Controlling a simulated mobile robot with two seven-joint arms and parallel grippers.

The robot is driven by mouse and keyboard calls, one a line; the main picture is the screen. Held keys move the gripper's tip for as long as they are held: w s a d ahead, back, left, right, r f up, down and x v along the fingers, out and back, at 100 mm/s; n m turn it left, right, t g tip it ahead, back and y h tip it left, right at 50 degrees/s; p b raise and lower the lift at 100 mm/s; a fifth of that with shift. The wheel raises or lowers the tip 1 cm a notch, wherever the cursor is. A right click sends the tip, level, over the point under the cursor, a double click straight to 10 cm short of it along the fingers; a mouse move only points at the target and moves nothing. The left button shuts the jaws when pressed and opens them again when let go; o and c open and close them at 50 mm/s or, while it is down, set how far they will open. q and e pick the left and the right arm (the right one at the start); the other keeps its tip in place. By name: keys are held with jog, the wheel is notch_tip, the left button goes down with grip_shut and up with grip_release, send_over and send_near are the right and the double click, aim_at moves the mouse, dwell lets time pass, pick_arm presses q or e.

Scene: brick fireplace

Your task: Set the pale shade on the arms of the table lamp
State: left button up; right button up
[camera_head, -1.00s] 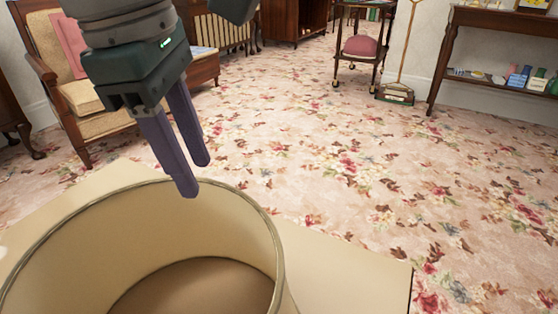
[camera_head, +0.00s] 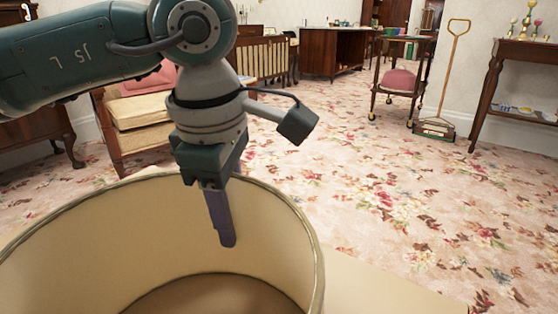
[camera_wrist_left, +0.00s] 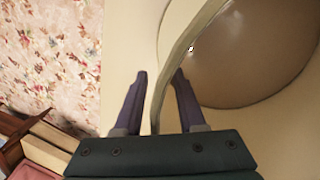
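The pale shade (camera_head: 80,235) is a wide, open-topped cream drum with a darker rim, large in the lower left of the head view. It stands on a tan surface (camera_head: 385,290). My left gripper (camera_head: 228,240) points down at the shade's far rim. In the left wrist view the shade's wall (camera_wrist_left: 166,80) passes between the two fingers (camera_wrist_left: 158,78), one inside and one outside. The fingers are apart, with a visible gap between the outer finger and the wall. In the head view the outer finger is hidden. The table lamp and my right gripper are not in view.
Beyond is open floral carpet (camera_head: 370,195). A cushioned armchair (camera_head: 140,112) stands behind my left arm.

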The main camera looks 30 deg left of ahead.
pick_arm(q)
grip_shut()
jog(key=shift+r, duration=0.15)
dwell(0.4)
